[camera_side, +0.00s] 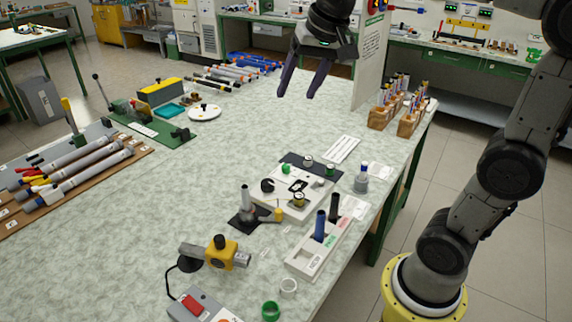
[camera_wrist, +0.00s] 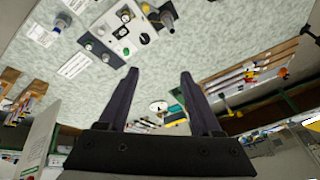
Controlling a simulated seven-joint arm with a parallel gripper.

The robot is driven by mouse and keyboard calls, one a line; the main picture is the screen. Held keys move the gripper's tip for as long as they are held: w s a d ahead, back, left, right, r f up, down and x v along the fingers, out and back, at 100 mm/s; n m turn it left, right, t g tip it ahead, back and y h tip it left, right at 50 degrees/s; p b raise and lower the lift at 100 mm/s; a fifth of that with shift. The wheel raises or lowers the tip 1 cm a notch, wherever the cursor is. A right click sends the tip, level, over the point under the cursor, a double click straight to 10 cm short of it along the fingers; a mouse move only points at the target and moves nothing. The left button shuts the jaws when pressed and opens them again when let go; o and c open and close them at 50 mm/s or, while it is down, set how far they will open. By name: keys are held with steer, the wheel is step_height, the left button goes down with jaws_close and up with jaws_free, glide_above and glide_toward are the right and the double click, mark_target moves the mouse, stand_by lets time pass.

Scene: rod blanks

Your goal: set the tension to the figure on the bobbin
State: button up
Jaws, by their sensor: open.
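A pale panel (camera_side: 297,209) lies on the bench, right of the middle in the side view. It carries a black round knob (camera_side: 267,185), a dark square window (camera_side: 298,185) and a small spool-like piece with a yellowish rim (camera_side: 299,199), which may be the bobbin. I cannot read any figure on it or any scale. The panel (camera_wrist: 112,20) shows at the top of the wrist view, with a black knob (camera_wrist: 145,38). My gripper (camera_side: 296,96) is open and empty, high above the far part of the bench; its fingers (camera_wrist: 160,72) point toward the bench.
A dark mat (camera_side: 300,162) with small spools lies behind the panel. A stand with a grey post (camera_side: 245,200), a bottle (camera_side: 361,180) and a rack with upright handles (camera_side: 310,258) surround it. A yellow clamp (camera_side: 222,253) is nearer. The bench's middle left is clear.

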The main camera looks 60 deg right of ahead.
steer(key=w+d+f+m+g, duration=0.2)
steer(key=w+d+f+m, duration=0.15)
steer(key=w+d, duration=0.45)
steer(key=m+g, duration=0.2)
steer(key=g, duration=0.1)
glide_above(286, 166)
step_height(286, 166, down, 20)
steer(key=shift+y, duration=0.3)
step_height(286, 166, down, 14)
steer(key=shift+w+d+r, duration=0.1)
steer(key=shift+r, duration=0.1)
jaws_close()
